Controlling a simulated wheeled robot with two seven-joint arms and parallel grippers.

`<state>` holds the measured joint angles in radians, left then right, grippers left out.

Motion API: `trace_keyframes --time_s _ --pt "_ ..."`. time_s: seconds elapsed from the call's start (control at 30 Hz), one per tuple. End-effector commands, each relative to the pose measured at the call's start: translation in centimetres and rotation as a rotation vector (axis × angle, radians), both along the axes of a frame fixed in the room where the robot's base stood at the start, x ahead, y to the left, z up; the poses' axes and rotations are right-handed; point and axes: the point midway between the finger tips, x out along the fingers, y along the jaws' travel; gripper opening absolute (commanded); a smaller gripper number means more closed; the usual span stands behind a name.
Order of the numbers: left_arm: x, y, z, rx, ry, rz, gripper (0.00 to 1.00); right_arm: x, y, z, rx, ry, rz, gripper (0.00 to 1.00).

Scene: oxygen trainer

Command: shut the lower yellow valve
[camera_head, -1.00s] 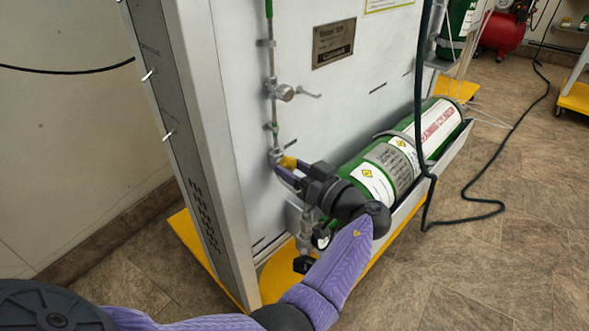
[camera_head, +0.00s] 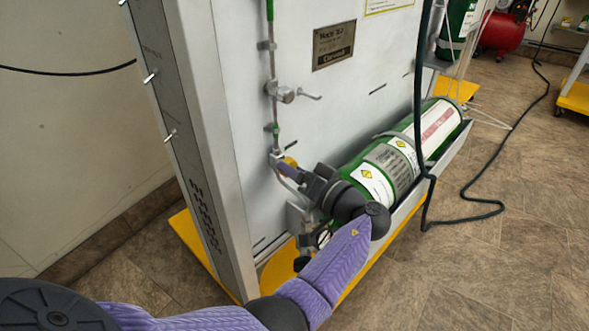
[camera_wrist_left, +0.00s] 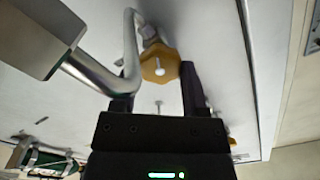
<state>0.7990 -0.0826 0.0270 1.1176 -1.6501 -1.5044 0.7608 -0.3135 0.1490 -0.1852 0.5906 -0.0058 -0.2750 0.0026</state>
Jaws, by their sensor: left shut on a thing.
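The yellow valve knob (camera_head: 290,162) sits low on the thin pipe that runs down the grey panel. My left gripper (camera_head: 287,169) reaches it from the lower right and is shut on it. In the left wrist view the knob (camera_wrist_left: 160,66), with a pale pin at its middle, lies between the tips of my two dark fingers. The gripper hides part of the knob and the pipe in the head view. My right gripper is not in view.
A lever valve (camera_head: 286,94) sits higher on the pipe. A green cylinder (camera_head: 432,130) lies in a cradle right of my wrist. A dark green hose (camera_head: 421,120) hangs in front of it. The panel's metal post (camera_head: 205,150) stands to the left.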

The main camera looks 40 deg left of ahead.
Motion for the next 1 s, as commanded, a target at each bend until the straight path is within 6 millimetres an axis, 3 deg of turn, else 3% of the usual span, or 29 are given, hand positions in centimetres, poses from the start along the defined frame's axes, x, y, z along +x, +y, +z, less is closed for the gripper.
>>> trace_keyframes --time_s 0.3,0.87,0.9,1.0 --pt "0.02 -0.02 0.02 0.01 0.13 -0.001 0.0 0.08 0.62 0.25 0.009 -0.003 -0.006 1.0" --pt "0.02 -0.02 -0.04 0.012 0.161 -0.001 0.0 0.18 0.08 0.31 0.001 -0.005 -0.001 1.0" --pt "0.02 -0.02 -0.04 0.012 0.161 -0.001 0.63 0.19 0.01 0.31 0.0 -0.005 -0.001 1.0" --pt "0.01 -0.02 -0.03 0.012 0.161 -0.001 0.84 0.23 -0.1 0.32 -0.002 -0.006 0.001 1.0"
